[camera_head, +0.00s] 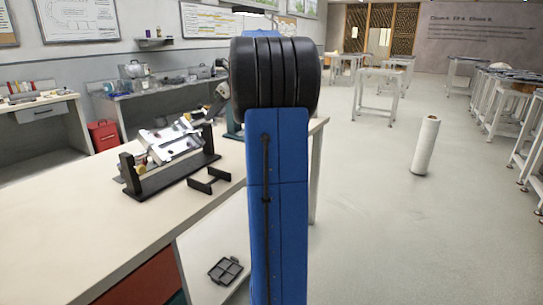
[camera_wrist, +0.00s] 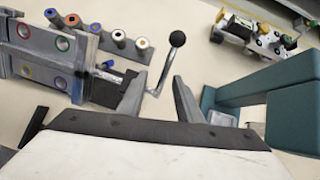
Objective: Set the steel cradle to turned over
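The steel cradle (camera_head: 172,142) sits tilted between the uprights of a black stand (camera_head: 190,172) on the workbench in the head view. In the wrist view a grey metal body with coloured rings, seemingly the cradle (camera_wrist: 30,52), is at the left. A bent crank with a black ball knob (camera_wrist: 178,38) reaches out to its right. My gripper (camera_wrist: 160,76) is open in the wrist view. The crank's rod shows between its fingertips in the picture; I cannot tell whether they touch it. The head view does not clearly show the gripper, with my blue arm in front.
Several coloured-ended cylinders (camera_wrist: 118,38) stand beyond the cradle. A teal fixture (camera_wrist: 240,95) is close on the right. A black bracket (camera_head: 208,181) lies before the stand. The bench's near left (camera_head: 60,225) is clear. A white roll (camera_head: 425,146) stands on the floor.

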